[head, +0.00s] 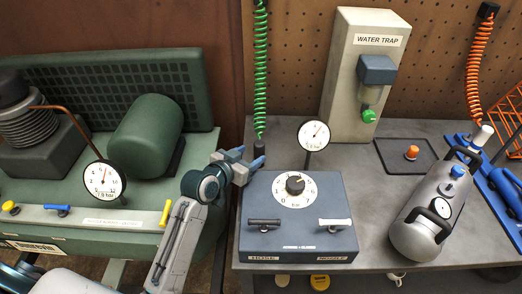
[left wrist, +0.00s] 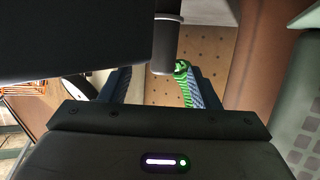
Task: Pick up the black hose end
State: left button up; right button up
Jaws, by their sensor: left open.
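The black hose end (head: 259,149) hangs at the bottom of a green coiled hose (head: 261,70), just left of the grey regulator box. My left gripper (head: 247,161) is open, with blue fingers, right by the hose end in the head view. In the left wrist view the dark hose end (left wrist: 165,45), with a lighter band, shows between the two spread fingers (left wrist: 160,78), with green coil behind it. I cannot tell whether the fingers touch it. My right gripper is not in view.
The regulator box (head: 340,215) with dial and two levers stands close right of the gripper, with a gauge (head: 314,134) above it. A green compressor (head: 146,135) is at left. A water trap (head: 362,75), a silver tank (head: 424,220) and an orange hose (head: 478,75) are right.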

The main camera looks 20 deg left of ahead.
aim_at(256, 149)
pick_arm(q)
jog(key=x, duration=0.2)
jog(key=shift+w+d, duration=0.1)
jog(key=shift+w, duration=0.3)
jog(key=p+x, duration=0.1)
jog(key=x, duration=0.1)
jog(key=p+x, duration=0.1)
jog(key=x, duration=0.1)
jog(key=shift+w+a+r, duration=0.15)
jog(key=shift+a+r, duration=0.05)
jog(key=shift+w+d+f, duration=0.2)
jog(key=shift+w+f, duration=0.1)
jog(key=shift+w, duration=0.25)
jog(key=c, duration=1.2)
